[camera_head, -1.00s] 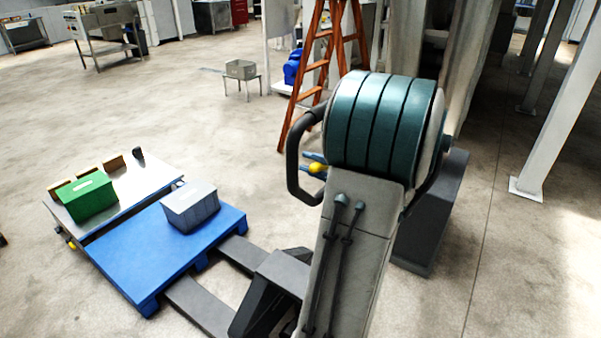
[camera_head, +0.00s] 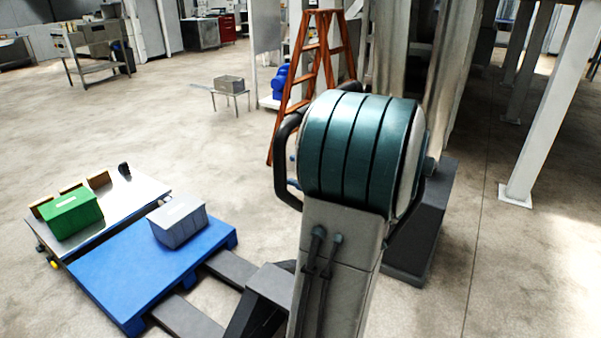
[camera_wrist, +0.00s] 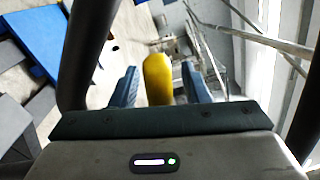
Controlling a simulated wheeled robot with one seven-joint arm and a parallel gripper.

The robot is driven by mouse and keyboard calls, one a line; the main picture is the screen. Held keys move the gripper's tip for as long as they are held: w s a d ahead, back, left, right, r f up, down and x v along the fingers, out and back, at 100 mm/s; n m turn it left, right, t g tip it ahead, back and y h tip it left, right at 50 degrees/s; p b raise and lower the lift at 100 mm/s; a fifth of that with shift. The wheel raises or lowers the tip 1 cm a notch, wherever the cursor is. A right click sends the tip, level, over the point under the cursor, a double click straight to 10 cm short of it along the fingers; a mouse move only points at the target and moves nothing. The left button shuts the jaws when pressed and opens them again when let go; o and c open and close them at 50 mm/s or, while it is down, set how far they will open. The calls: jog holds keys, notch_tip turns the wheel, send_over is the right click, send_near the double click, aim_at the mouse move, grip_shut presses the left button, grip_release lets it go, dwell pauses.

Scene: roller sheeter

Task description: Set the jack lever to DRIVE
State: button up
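The lever shows as a yellow rounded knob (camera_wrist: 157,80) in the middle of the wrist view. My gripper (camera_wrist: 160,88) has one blue finger on each side of it, with narrow gaps visible, so it looks open around the knob. In the head view a black loop handle (camera_head: 281,165) stands left of a large teal ribbed cylinder. The knob is hidden there, and only a bit of blue shows inside the loop. The pallet jack's dark base (camera_head: 268,288) and forks (camera_head: 232,268) lie at the lower middle. The lever's setting cannot be read.
A blue pallet (camera_head: 130,280) with a grey bin (camera_head: 178,222) sits left of the jack. Beside it a steel cart (camera_head: 140,196) carries a green bin (camera_head: 72,213). An orange ladder (camera_head: 300,90) stands behind. Open floor lies left and right.

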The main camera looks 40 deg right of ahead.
jog(key=b+v, duration=0.2)
jog(key=v, duration=1.2)
jog(key=shift+w, duration=0.1)
